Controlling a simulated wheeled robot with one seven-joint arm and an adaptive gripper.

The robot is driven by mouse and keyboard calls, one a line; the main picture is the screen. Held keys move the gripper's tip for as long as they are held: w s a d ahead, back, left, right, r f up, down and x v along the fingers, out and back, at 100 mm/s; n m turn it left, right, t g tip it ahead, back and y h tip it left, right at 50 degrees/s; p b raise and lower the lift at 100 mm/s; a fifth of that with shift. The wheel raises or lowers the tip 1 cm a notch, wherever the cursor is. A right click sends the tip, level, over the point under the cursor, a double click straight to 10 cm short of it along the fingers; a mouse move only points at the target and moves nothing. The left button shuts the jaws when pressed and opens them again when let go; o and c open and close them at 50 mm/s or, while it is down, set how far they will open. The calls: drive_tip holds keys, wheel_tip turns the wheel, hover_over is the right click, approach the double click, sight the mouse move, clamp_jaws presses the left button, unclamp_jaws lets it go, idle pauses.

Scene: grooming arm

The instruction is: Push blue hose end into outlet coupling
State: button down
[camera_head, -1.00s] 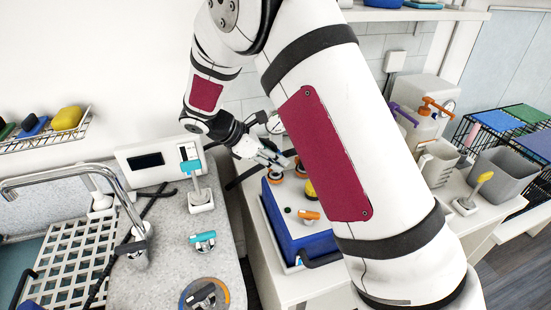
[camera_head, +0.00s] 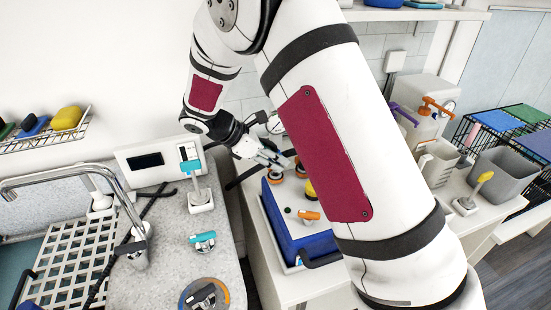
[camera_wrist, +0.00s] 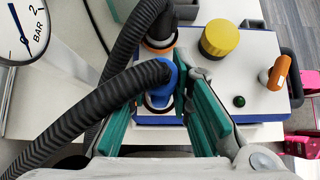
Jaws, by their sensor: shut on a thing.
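The blue hose end (camera_wrist: 170,77) is on a black ribbed hose (camera_wrist: 90,112) in the wrist view. My gripper (camera_wrist: 168,108) is shut on the blue hose end, with its teal pads on either side. A dark ring with a pale rim (camera_wrist: 158,106), seemingly the outlet coupling, shows just below the blue end. The blue end overlaps this ring, and I cannot tell whether it is inside or only above it. In the head view my gripper (camera_head: 268,157) is over the back of the blue-and-white unit (camera_head: 287,222); the hose end is too small to make out there.
Beside the blue end, a second black hose meets an orange-ringed fitting (camera_wrist: 160,42). A yellow knob (camera_wrist: 219,38) and an orange handle (camera_wrist: 278,73) stand on the unit's top. A pressure gauge (camera_wrist: 26,28) is at the left. A grey counter (camera_head: 175,250) stands left of the unit.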

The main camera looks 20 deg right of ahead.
drive_tip(key=shift+f, duration=0.85)
idle(0.5)
drive_tip(key=shift+r, duration=0.75)
drive_tip(key=shift+f+b, duration=0.45)
drive_tip(key=shift+f, duration=0.55)
idle(1.2)
drive_tip(key=shift+r, duration=0.1)
drive_tip(key=shift+r, duration=0.8)
drive_tip(key=shift+f, duration=0.9)
idle(1.5)
drive_tip(key=shift+r, duration=0.15)
